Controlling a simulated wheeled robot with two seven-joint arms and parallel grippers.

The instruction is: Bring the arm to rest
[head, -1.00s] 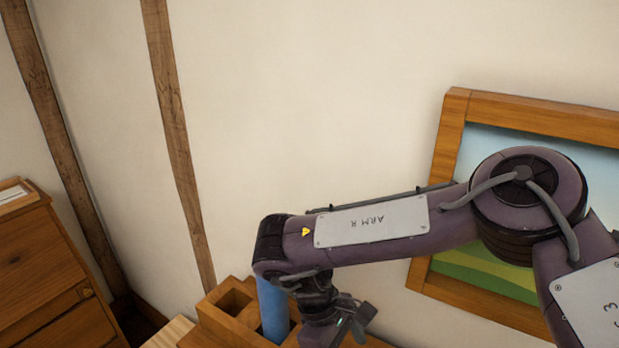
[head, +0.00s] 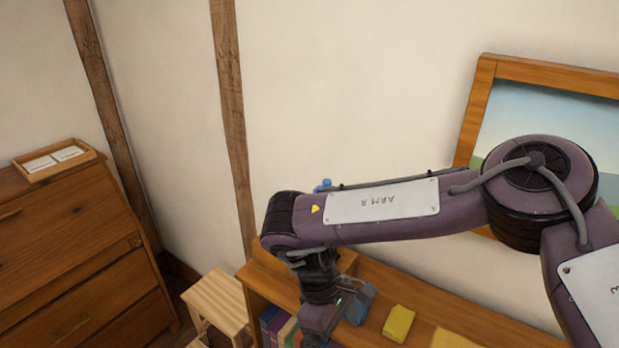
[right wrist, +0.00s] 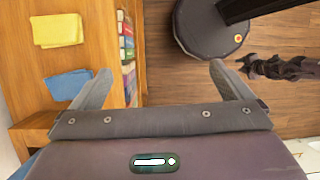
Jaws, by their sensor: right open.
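My right arm (head: 385,205) reaches across the head view from the right, its forearm nearly level. My right gripper (right wrist: 160,85) is open in the right wrist view, with its fingers wide apart and nothing between them. In the head view it hangs at the bottom, in front of the low wooden bookcase (head: 450,318), and its fingertips cannot be made out. My left gripper is not in view.
A blue cloth (right wrist: 68,84) and a yellow cloth (right wrist: 57,30) lie on the bookcase top, left of the fingers. Books (right wrist: 127,55) fill its shelf. A pale stool (head: 218,298) stands by the drawers (head: 75,265). Bare floor (right wrist: 180,85) shows between the fingers.

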